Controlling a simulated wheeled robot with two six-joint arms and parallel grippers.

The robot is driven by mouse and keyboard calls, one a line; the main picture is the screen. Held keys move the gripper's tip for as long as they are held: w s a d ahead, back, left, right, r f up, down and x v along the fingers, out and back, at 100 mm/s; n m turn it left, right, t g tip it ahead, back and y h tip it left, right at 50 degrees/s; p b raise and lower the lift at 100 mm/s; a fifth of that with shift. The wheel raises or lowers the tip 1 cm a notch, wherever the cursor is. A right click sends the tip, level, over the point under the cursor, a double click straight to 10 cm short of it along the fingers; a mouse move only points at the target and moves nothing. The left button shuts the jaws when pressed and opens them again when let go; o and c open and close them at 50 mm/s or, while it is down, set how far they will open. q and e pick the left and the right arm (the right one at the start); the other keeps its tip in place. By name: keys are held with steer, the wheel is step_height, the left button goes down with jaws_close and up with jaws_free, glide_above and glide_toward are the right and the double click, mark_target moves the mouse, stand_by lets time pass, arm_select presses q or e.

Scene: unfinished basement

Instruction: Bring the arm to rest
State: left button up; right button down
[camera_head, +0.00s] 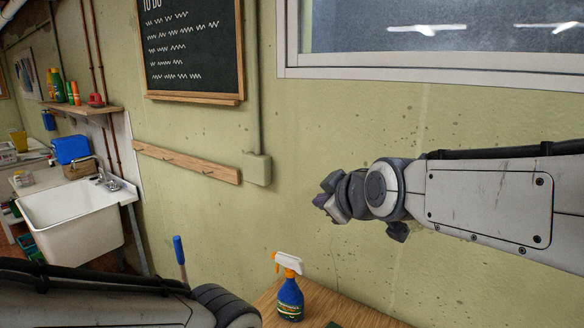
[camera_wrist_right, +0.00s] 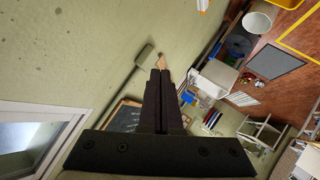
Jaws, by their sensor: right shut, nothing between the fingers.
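My right arm (camera_head: 490,198) reaches in from the right, raised in front of the green wall. Its gripper (camera_head: 326,203) points left, well above the wooden tabletop, and touches nothing. In the right wrist view the two dark fingers of this gripper (camera_wrist_right: 160,75) lie together, shut and empty. My left arm (camera_head: 110,305) crosses the lower left of the head view. Its gripper is out of the picture.
A blue spray bottle (camera_head: 290,297) with an orange and white head stands on the wooden table (camera_head: 345,305). A blue-handled tool (camera_head: 180,251) sticks up behind my left arm. A white sink (camera_head: 70,215), chalkboard (camera_head: 192,48), peg rail (camera_head: 185,162) and window (camera_head: 430,35) line the wall.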

steer(key=s+a+f+m+g, duration=0.1)
steer(key=s+a+f+g, duration=0.35)
steer(key=s+f, duration=0.5)
steer(key=s+d+f+m+g+h, duration=0.1)
steer(key=s+f+g, duration=0.2)
steer(key=s+f, duration=0.3)
steer(key=s+d+f+m+g+h, duration=0.1)
steer(key=s+f+g, duration=0.3)
steer(key=s, duration=0.8)
step_height(320, 180, down, 2)
steer(key=shift+s+d+f+m+h, duration=0.1)
steer(key=shift+s+d+m+h, duration=0.2)
steer(key=shift+d, duration=0.5)
steer(key=shift+w, duration=0.15)
